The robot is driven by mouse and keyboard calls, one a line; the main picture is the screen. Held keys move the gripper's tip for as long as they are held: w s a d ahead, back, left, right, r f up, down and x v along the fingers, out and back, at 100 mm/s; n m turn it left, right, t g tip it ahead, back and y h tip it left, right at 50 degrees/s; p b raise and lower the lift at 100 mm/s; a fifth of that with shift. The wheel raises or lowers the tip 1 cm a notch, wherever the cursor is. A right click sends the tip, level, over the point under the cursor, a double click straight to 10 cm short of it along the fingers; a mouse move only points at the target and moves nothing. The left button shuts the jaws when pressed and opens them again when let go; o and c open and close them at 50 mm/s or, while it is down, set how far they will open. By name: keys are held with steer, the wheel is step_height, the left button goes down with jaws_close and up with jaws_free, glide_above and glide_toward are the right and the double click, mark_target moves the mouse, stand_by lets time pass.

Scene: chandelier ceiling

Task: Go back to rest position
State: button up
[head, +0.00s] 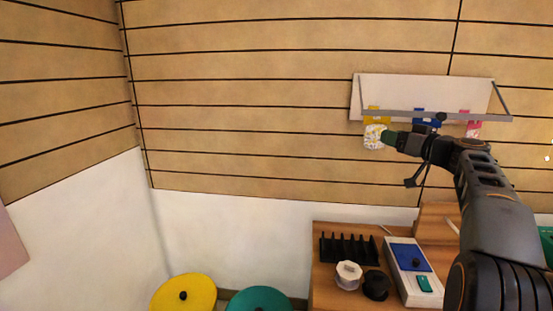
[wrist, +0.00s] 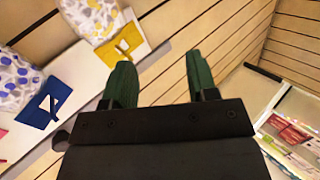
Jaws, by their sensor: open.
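My gripper (wrist: 160,82) shows in the wrist view with its two green fingers spread apart and nothing between them. In the head view my arm reaches up from the lower right, and my gripper (head: 388,138) is in front of the wall rack, beside a white patterned bag (head: 374,137) under a yellow tag. I cannot tell whether it touches that bag. In the wrist view the patterned bag (wrist: 92,18) and its yellow tag (wrist: 124,45) are to the left of the fingers, clear of them.
The white wall rack (head: 430,92) has a metal front rail. A wooden table (head: 325,283) below holds a black slotted rack (head: 348,248), a white-and-blue device (head: 411,262) and small round items. Yellow (head: 183,293) and teal (head: 258,299) discs are at the bottom. The wall's left side is clear.

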steer(key=s+a+m+g+h+p, duration=0.3)
steer(key=s+a+g+p, duration=0.5)
steer(key=s+a+p, duration=0.6)
steer(key=s+a+f+g+h+p, duration=0.1)
steer(key=s+g+h+p, duration=0.1)
steer(key=s+p, duration=0.3)
steer(key=s+a+f+m+g+h+p, duration=0.1)
steer(key=s+f+g+h+p, duration=0.1)
steer(key=s+p, duration=0.4)
steer(key=s+h, duration=0.1)
steer(key=s, duration=0.4)
steer(key=shift+s+a+h, duration=0.2)
steer(key=shift+s+h, duration=0.1)
steer(key=shift+s, duration=0.05)
steer(key=shift+f, duration=0.1)
